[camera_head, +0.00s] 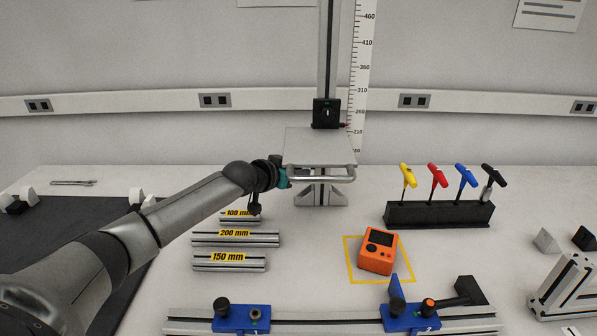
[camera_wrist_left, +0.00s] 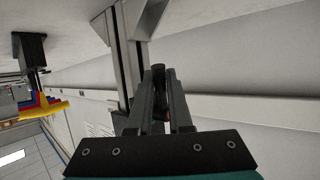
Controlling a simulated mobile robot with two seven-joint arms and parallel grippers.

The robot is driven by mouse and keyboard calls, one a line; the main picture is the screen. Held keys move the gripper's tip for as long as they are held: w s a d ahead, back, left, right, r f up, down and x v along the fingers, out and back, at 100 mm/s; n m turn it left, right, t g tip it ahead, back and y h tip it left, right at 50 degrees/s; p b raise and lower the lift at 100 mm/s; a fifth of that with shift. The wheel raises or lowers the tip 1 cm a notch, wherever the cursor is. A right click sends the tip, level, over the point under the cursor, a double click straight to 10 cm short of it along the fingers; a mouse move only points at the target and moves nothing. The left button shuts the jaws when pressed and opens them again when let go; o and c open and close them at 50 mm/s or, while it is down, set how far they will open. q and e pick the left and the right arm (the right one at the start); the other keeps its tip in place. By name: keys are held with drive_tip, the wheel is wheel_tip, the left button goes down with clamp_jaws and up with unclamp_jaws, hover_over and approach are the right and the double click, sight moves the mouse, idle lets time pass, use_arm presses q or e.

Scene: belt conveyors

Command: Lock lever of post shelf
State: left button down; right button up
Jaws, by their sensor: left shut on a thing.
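The post shelf is a grey plate (camera_head: 318,146) with a bent rod along its front edge. It sits on a tall grey post (camera_head: 327,50) with a black carriage (camera_head: 326,112) behind the plate. My left gripper (camera_head: 284,176) comes in at the plate's left edge, and its fingers are hidden beneath or behind it. In the left wrist view, the fingers (camera_wrist_left: 160,95) are shut on a dark round-ended part that looks like the lever (camera_wrist_left: 158,72), beside the post (camera_wrist_left: 122,60). That view is upside down. My right gripper is not in view.
A ruler (camera_head: 357,70) stands right of the post. A black rack (camera_head: 438,214) holds coloured-handled tools. An orange device (camera_head: 377,252) lies inside a yellow square. Labelled bars (camera_head: 235,240) lie left of it, with blue clamps (camera_head: 242,317) at the front.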

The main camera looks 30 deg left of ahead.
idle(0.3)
use_arm(q)
drive_tip(key=shift+w+a+f+m+t, duration=0.1)
drive_tip(key=shift+w+f+m+t, duration=0.15)
drive_tip(key=shift+t, duration=0.45)
drive_tip(key=shift+w+a+r+m+t+y+b, duration=0.1)
drive_tip(key=shift+w+a+m+t+y+b, duration=0.15)
drive_tip(key=shift+m+t+y+b, duration=0.35)
drive_tip(key=shift+r, duration=0.1)
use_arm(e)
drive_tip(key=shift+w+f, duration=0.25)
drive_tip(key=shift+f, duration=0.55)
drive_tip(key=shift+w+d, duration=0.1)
use_arm(q)
drive_tip(key=c, duration=1.2)
unclamp_jaws()
drive_tip(key=shift+o, duration=0.4)
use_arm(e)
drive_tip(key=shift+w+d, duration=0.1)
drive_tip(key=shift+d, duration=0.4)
